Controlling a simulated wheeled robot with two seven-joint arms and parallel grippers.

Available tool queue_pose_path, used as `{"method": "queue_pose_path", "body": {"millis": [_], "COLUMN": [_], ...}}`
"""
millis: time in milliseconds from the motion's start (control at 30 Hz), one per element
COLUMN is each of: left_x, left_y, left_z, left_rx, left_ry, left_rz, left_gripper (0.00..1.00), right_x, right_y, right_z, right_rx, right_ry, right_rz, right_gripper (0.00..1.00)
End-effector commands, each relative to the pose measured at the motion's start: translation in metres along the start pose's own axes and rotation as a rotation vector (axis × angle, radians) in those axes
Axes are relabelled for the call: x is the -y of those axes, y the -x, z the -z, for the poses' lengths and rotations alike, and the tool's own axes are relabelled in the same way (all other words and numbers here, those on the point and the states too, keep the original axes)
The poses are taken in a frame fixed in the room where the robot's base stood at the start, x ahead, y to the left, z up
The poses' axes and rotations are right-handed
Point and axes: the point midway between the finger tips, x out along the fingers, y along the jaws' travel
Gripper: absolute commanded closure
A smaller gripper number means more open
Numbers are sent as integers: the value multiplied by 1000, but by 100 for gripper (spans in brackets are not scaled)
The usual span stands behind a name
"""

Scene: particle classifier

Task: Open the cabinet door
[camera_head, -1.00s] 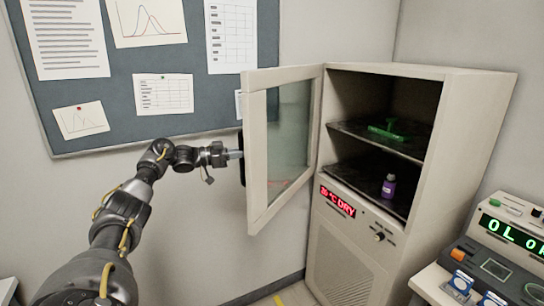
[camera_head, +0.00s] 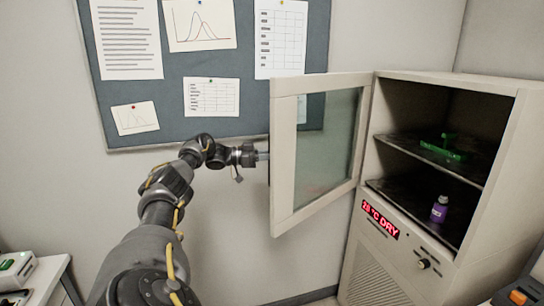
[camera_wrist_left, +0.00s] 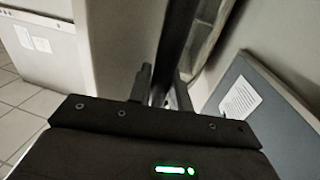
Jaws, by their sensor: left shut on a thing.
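The cabinet (camera_head: 500,165) stands at the right in the head view, with its glass-paned door (camera_head: 284,165) swung wide open to the left. My left gripper (camera_head: 264,156) is at the outer side of the door's free edge, shut on the dark door handle. The handle is mostly hidden behind the door frame in the head view. In the left wrist view the dark handle bar (camera_wrist_left: 174,45) runs between the fingers of my left gripper (camera_wrist_left: 164,90). My right gripper is not in view.
Inside the cabinet are a green object (camera_head: 440,150) on the upper shelf and a purple bottle (camera_head: 439,209) on the lower one. A pinboard (camera_head: 225,65) hangs on the wall behind my left arm. A table edge (camera_head: 40,285) shows at the lower left.

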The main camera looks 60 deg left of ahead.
Motion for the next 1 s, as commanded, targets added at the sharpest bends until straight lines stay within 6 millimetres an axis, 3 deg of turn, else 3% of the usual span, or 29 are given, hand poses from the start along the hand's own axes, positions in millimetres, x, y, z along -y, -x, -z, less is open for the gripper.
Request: {"method": "queue_pose_path", "body": {"millis": [33,67,200,533,1000], "left_x": [0,0,0,1,1], "left_y": [0,0,1,8,91], "left_z": [2,2,1,-1,-4], "left_rx": [-5,-5,-3,-1,2], "left_ry": [-4,-4,-3,-2,-3], "left_rz": [0,0,2,5,5], "left_gripper": [100,79,61,61,61], "right_x": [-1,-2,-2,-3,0], "right_y": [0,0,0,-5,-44], "right_z": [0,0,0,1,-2], "right_rx": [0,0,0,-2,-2], "right_ry": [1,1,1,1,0], "right_rz": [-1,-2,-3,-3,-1], "right_gripper": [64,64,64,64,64]}}
